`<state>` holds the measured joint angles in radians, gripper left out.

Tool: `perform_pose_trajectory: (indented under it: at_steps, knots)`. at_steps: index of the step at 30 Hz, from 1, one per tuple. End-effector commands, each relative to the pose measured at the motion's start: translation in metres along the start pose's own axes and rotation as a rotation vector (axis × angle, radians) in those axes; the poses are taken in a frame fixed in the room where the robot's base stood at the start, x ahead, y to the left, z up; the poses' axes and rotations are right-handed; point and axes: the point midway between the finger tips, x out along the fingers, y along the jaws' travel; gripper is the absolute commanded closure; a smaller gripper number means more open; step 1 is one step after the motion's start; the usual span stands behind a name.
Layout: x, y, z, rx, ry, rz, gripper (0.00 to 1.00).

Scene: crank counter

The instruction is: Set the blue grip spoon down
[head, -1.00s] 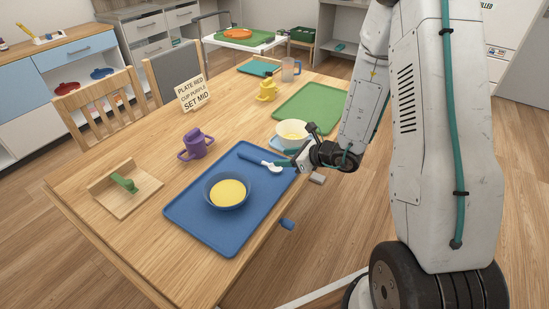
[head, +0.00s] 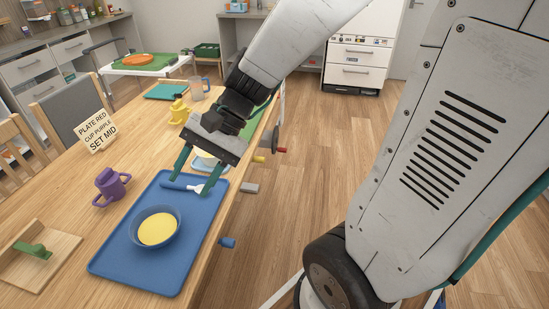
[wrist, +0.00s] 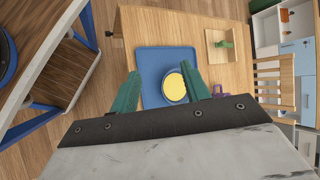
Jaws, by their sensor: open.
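The blue grip spoon (head: 175,186) lies on the far part of the blue tray (head: 125,256). Its blue handle points left and its pale end points right. My gripper (head: 192,186) is open and empty, its two green fingers spread above the spoon in the head view, apart from it as far as I can tell. In the wrist view my open gripper (wrist: 160,68) points toward the tray (wrist: 150,57); I cannot make out the spoon there. A blue bowl with yellow contents (head: 157,229) stands on the tray.
A purple two-handled cup (head: 110,186) stands left of the tray. A wooden board with a green piece (head: 35,252) is at the near left. A sign (head: 97,130), a yellow cup (head: 180,111) and a clear pitcher (head: 198,88) are farther back. Knobs stick out at the table's right edge.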

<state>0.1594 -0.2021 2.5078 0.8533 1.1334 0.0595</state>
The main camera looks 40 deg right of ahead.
Motion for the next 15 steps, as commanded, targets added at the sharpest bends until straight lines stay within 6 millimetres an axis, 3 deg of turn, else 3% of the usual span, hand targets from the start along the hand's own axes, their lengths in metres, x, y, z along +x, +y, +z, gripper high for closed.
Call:
perform_pose_trajectory:
  at_steps: [1, 6, 10, 15]
  knots:
    - [-0.009, 0.008, 0.018, -0.109, 0.029, 0.071, 0.53]
    - [-0.045, 0.049, 0.052, -0.424, 0.147, 0.348, 0.53]
    - [-0.075, 0.074, 0.064, -0.594, 0.247, 0.526, 0.53]
    - [-0.101, 0.092, 0.069, -0.702, 0.333, 0.665, 0.53]
